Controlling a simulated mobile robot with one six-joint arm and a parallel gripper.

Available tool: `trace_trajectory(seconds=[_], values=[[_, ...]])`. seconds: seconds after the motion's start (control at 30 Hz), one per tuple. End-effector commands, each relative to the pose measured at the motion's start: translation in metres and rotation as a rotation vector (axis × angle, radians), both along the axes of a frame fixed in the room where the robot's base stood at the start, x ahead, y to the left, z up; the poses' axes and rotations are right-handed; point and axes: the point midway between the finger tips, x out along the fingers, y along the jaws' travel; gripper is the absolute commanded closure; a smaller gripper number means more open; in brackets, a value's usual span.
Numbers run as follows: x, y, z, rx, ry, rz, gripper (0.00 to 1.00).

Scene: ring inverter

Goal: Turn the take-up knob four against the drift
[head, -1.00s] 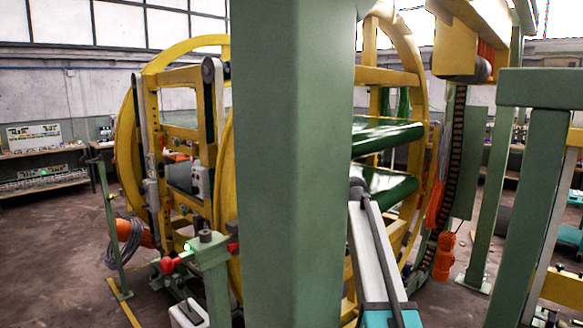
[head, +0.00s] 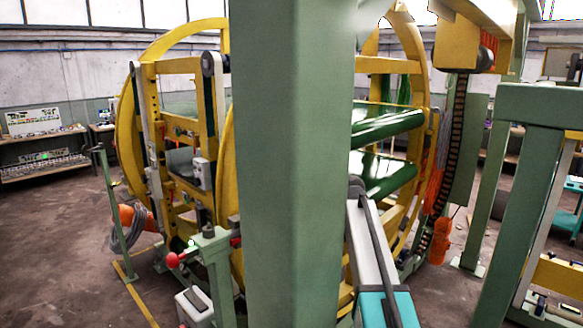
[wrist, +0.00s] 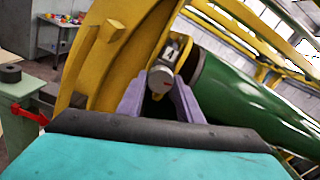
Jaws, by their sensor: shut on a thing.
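In the wrist view, a grey knob (wrist: 160,79) with a small red mark sits beside the end of a dark green roller. A small plate marked 4 (wrist: 171,51) is just above it. The purple fingers of my gripper (wrist: 157,90) stand on either side of the knob and are shut on it. The fingers and the dark gripper body hide its lower part. In the head view, the knob and my fingertips cannot be made out; a wide green upright covers the middle.
The yellow ring frame (head: 128,150) fills the middle of the head view, with green rollers (head: 388,128) inside. A red ball handle (head: 173,260) on a green post stands at front left. A green frame (head: 540,105) stands close on the right. Floor is open at far left.

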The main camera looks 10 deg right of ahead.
Motion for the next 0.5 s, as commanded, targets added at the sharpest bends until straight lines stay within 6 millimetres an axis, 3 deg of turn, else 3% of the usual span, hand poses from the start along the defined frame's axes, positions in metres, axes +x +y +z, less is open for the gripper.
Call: trace_trajectory(seconds=[0.4,0.43,0.5], values=[[-0.0007,0.0013,-0.0007,0.007,0.005,0.003,0.90],[-0.0007,0.0013,-0.0007,0.007,0.005,0.003,0.62],[-0.0006,0.0012,-0.0007,0.007,0.005,0.003,0.51]])
